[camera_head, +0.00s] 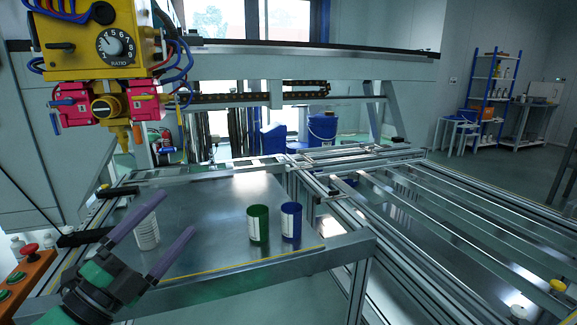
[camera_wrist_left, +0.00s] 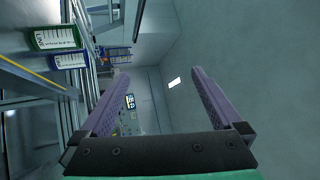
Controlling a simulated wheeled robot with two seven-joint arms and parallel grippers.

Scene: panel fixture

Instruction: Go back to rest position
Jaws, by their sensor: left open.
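My left gripper (camera_head: 166,233) is open, with two purple fingers spread apart over the near left of the metal table. It also shows in the left wrist view (camera_wrist_left: 150,95), with nothing between the fingers. A white can (camera_head: 147,236) stands on the table, behind the fingers in the head view. A green can (camera_head: 258,225) and a blue can (camera_head: 291,222) stand side by side toward the table's right side. In the left wrist view the green can (camera_wrist_left: 55,38) and the blue can (camera_wrist_left: 69,61) appear at the upper left. My right gripper is not in view.
The metal table (camera_head: 215,205) has a raised frame edge at the front. A yellow dispensing head (camera_head: 100,45) with a nozzle hangs at the upper left. A button box (camera_head: 22,283) sits at the left edge. Metal rails (camera_head: 430,220) run along the right.

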